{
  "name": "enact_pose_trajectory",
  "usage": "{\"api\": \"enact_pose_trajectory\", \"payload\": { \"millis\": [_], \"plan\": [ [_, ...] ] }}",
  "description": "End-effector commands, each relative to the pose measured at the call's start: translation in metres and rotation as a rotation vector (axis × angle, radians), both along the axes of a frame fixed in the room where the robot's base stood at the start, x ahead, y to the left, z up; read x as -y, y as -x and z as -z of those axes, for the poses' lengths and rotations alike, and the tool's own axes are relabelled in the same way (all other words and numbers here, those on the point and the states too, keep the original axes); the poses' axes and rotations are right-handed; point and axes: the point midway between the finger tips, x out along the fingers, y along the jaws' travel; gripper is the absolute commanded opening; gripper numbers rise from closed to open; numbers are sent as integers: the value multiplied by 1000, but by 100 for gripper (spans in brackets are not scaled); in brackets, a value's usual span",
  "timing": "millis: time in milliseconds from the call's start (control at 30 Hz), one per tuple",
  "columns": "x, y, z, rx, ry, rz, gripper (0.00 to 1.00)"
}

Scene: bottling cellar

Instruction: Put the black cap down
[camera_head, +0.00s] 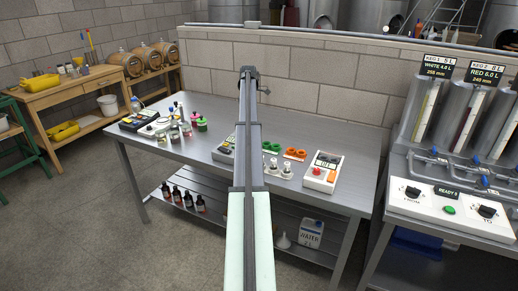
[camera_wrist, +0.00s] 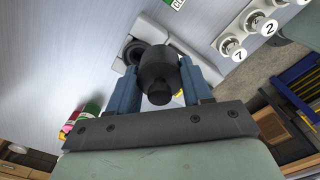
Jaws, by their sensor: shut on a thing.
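In the wrist view, my gripper (camera_wrist: 160,78) has its two blue fingers closed on the black cap (camera_wrist: 157,66), a dark cylinder with a narrower end toward the camera. Behind the cap is a grey and white device (camera_wrist: 188,62) with a dark round ring (camera_wrist: 133,50), partly covered by the cap. I cannot tell whether the cap touches it. In the head view my arm runs up the middle and hides the gripper and the cap.
The steel table (camera_head: 332,206) holds a white device (camera_head: 322,172) at right, green fittings (camera_head: 272,148), orange fittings (camera_head: 295,154) and small jars (camera_head: 186,129) at left. Numbered white posts (camera_wrist: 231,45) stand near the device in the wrist view. Bare table lies at front left.

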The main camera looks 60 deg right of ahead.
Motion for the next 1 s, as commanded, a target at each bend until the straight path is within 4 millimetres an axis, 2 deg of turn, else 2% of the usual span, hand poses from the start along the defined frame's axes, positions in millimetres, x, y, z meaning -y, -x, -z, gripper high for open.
{"api": "enact_pose_trajectory", "payload": {
  "millis": [33, 200, 400, 567, 833, 1000],
  "plan": [
    [-12, 21, 7, -1, -1, 3, 21],
    [-31, 69, 21, -1, -1, 3, 21],
    [-45, 103, 31, -1, -1, 2, 21],
    [-48, 110, 42, -1, -3, 1, 21],
    [-48, 110, 82, -2, -4, 0, 21],
    [-47, 110, 98, -2, -2, 1, 21]
  ]
}}
